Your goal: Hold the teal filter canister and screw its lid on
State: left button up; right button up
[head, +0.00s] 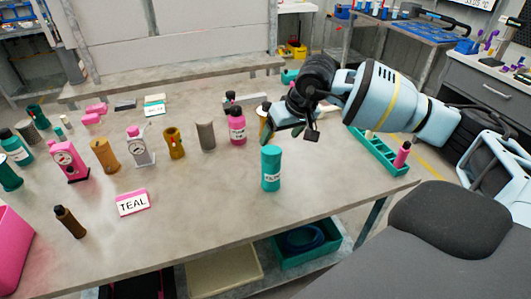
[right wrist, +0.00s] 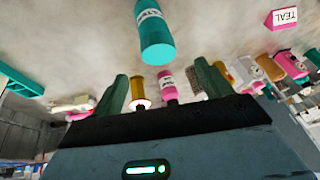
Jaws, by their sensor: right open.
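The teal filter canister (head: 271,170) stands upright on the table near the front edge, with a white label on its side. I cannot tell whether its top is a lid or bare. In the right wrist view the canister (right wrist: 157,38) is ahead of the fingers, not between them. My right gripper (head: 291,133) is open and empty, just above and behind the canister, apart from it. Its two green fingers stand wide apart in the right wrist view (right wrist: 163,92). No separate lid can be picked out with certainty. My left gripper is not in view.
A TEAL sign (head: 133,202) stands left of the canister. A pink bottle (head: 237,126) and a grey cylinder (head: 206,135) stand behind it. A teal rack (head: 381,153) lies to the right. Several bottles and pumps crowd the left. The table front beside the canister is clear.

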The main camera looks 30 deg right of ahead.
aim_at(273, 150)
jog(key=shift+f, duration=0.1)
jog(key=shift+x, duration=1.25)
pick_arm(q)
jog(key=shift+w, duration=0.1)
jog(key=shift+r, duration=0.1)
pick_arm(e)
jog(key=shift+w+f, duration=0.15)
jog(key=shift+f, duration=0.25)
jog(key=x, duration=0.3)
jog(key=shift+w+f+p, duration=0.2)
jog(key=shift+f+p, duration=0.05)
jog(key=shift+p, duration=0.1)
jog(key=shift+w+f, duration=0.1)
jog(key=shift+f, duration=0.25)
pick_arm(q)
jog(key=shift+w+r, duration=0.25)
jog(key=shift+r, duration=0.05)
pick_arm(e)
jog(key=shift+c, duration=0.5)
